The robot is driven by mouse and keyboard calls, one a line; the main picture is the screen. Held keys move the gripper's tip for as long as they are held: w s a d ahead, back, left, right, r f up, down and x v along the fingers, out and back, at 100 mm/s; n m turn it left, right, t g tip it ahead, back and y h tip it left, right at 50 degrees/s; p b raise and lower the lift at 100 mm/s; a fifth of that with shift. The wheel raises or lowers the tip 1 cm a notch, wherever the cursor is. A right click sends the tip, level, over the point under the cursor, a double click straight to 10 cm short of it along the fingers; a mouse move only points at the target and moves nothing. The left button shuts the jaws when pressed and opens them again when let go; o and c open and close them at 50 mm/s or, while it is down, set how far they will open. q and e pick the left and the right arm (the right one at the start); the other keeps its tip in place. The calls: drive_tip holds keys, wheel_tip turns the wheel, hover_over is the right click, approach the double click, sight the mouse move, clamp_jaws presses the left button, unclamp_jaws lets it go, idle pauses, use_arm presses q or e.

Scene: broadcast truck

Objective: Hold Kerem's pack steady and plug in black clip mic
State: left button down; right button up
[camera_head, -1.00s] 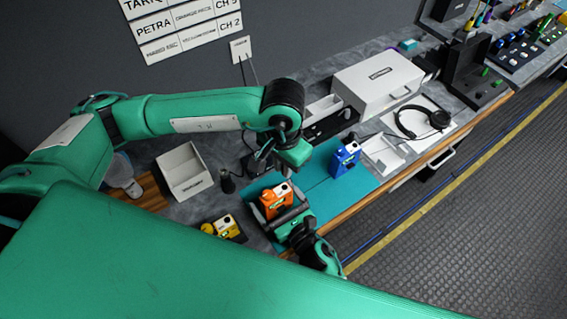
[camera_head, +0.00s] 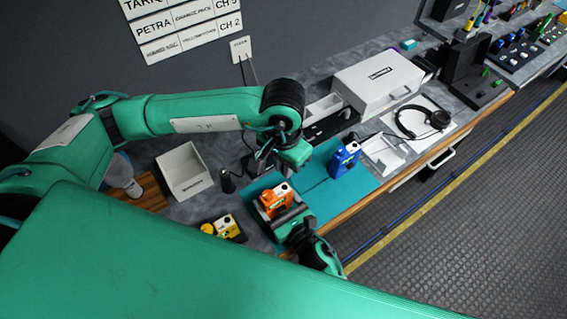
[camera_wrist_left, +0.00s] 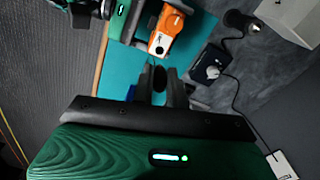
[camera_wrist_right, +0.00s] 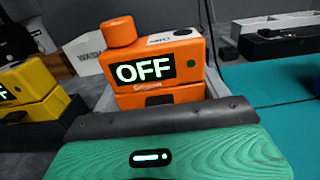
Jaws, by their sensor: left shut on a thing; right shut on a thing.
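An orange pack (camera_head: 277,199) stands in a grey holder on the teal mat. In the right wrist view its display reads OFF (camera_wrist_right: 146,70). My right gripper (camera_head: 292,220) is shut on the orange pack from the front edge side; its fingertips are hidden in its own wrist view. My left gripper (camera_wrist_left: 158,88) is shut on a small black thing (camera_wrist_left: 158,76), seemingly the black clip mic. It is held above the mat, apart from the orange pack (camera_wrist_left: 166,32). In the head view the left wrist hides its fingertips.
A yellow pack (camera_head: 226,226) is left of the orange pack, and a blue pack (camera_head: 344,160) right of it. A white bin (camera_head: 184,172), a small black box with a knob (camera_wrist_left: 211,63), a white case (camera_head: 378,75) and headphones (camera_head: 424,120) stand around. The mat between orange and blue packs is clear.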

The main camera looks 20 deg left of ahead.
use_arm(q)
drive_tip(key=shift+f, duration=0.1)
drive_tip(key=shift+f, duration=2.45)
drive_tip(key=shift+f, duration=1.15)
drive_tip(key=c, duration=1.3)
unclamp_jaws()
wheel_tip(320, 180, up, 12)
